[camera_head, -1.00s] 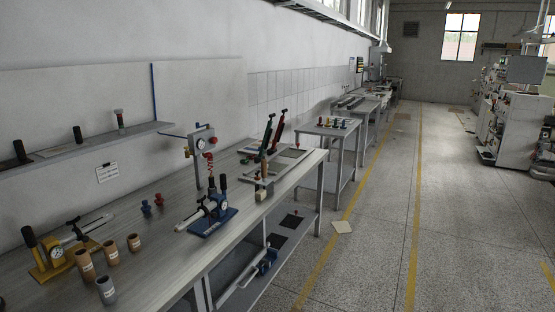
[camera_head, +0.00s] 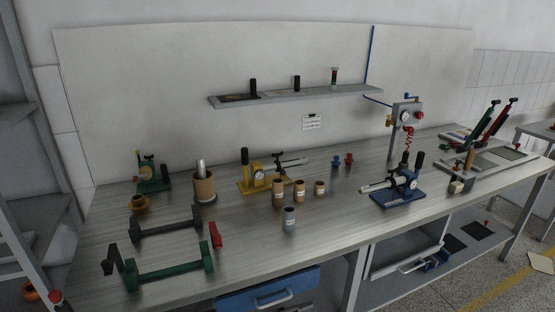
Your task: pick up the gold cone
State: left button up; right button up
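A small gold-brown flared piece (camera_head: 139,204), the thing in view that looks most like the gold cone, sits on the left part of the workbench (camera_head: 330,222). It is small, so I cannot tell its exact shape. It stands left of a brown cylinder holder (camera_head: 204,187) with a light rod in it, in front of a green device (camera_head: 152,175). Neither of my grippers is in view.
Dark and green bar tools (camera_head: 165,267) lie in front of the gold piece. Brown cups (camera_head: 299,191), a grey cup (camera_head: 289,219), a yellow gauge tool (camera_head: 262,177) and a blue gauge tool (camera_head: 400,190) stand further right. A shelf (camera_head: 300,93) hangs behind. Bare bench top lies front centre.

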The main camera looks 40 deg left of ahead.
aim_at(139, 204)
jog(key=u, duration=2.3)
jog(key=z, duration=3.7)
jog(key=u, duration=3.7)
